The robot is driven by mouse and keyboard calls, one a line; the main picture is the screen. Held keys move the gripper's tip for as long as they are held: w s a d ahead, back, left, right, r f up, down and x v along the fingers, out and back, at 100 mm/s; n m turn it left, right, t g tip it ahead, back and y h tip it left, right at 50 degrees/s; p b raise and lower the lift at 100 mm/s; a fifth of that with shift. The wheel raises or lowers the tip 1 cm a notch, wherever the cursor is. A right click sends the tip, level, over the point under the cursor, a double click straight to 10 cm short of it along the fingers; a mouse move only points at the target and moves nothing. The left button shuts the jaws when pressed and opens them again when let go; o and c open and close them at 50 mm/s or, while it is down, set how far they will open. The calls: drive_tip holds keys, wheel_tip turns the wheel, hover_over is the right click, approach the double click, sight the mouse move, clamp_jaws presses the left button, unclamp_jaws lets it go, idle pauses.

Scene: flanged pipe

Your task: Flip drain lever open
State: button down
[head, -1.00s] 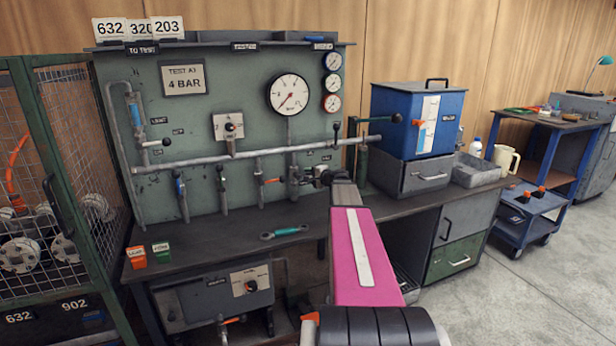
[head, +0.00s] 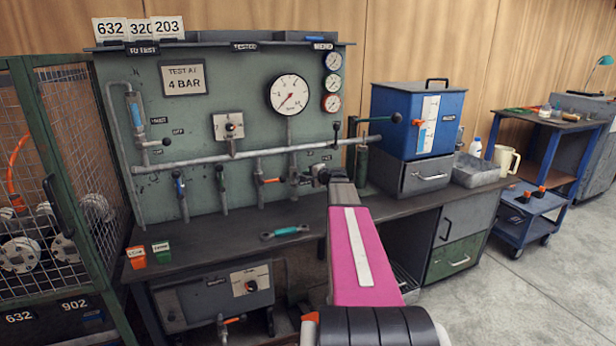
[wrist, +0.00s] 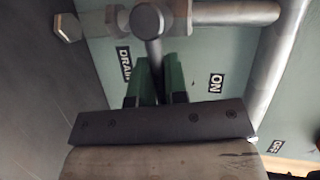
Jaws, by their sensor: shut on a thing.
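The drain lever (wrist: 148,22) is a grey metal rod with a rounded end, beside the DRAIN label (wrist: 124,63) in the wrist view. My gripper (wrist: 160,72) has green fingers, shut on the lever's rod. The ON label (wrist: 215,82) is to the right of the fingers, and an OFF label (wrist: 277,147) is lower right. In the head view my gripper (head: 320,176) is at the lower right of the green test panel (head: 210,110). There my gripper and arm hide the lever.
A grey pipe (wrist: 235,13) and a long pipe (wrist: 280,55) run close to my gripper. A teal-handled wrench (head: 285,232) lies on the bench (head: 200,255). A blue tank (head: 400,120) stands to the right.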

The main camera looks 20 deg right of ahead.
drive_tip(key=shift+a+r+n+g+h, duration=0.25)
drive_tip(key=shift+r+n+h, duration=0.35)
drive_tip(key=shift+n, duration=0.35)
drive_tip(key=shift+a+r+n+g+h, duration=0.1)
drive_tip(key=shift+r+n+g+h, duration=0.15)
drive_tip(key=shift+r+n+h, duration=0.5)
drive_tip(key=shift+f, duration=0.3)
drive_tip(key=c, duration=1.2)
unclamp_jaws()
drive_tip(key=shift+o, duration=0.2)
drive_tip(key=v, duration=1.1)
drive_tip(key=shift+f, duration=0.1)
